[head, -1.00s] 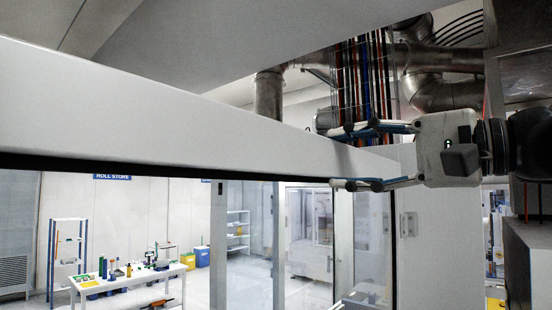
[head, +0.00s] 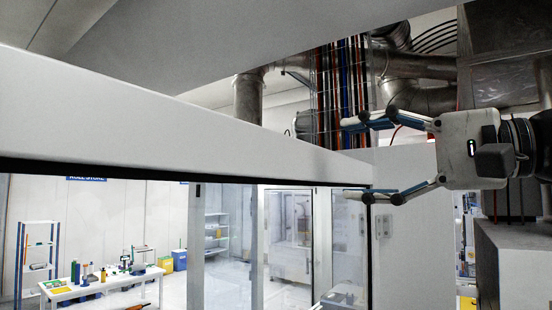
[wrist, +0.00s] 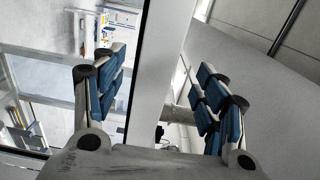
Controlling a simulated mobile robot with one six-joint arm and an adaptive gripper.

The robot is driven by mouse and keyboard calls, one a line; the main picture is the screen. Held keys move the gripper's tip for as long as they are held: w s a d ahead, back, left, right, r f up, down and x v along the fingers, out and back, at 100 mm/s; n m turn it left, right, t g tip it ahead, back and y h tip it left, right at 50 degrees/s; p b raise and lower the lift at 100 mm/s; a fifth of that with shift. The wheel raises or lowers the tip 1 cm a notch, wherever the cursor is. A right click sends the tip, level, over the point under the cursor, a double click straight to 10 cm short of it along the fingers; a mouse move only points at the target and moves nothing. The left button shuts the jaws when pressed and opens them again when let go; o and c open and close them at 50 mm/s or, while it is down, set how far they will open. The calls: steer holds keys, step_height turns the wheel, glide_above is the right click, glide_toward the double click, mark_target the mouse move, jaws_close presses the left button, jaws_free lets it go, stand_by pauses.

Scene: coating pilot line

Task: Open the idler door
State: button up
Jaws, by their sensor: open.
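The idler door appears to be the large framed panel with a white top rail (head: 180,125) and a black-edged clear pane below, spanning the left and middle of the head view. Its rail also shows in the wrist view (wrist: 158,70), running between my two fingers. My gripper (head: 352,158) is open and empty at the rail's right end, one finger above it and one lower, over the pane's top right corner. In the wrist view my gripper (wrist: 160,88) has a finger on each side of the rail. I cannot tell whether either finger touches it. No handle is visible.
A white panel with a small hinge-like fitting (head: 383,226) stands right of the pane. Cables (head: 340,85) and metal ducts (head: 420,75) hang behind my gripper. Through the pane I see a white bench (head: 100,285) with small items and a shelf rack (head: 37,262).

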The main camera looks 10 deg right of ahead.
steer(key=v, duration=0.7)
steer(key=shift+w, duration=0.1)
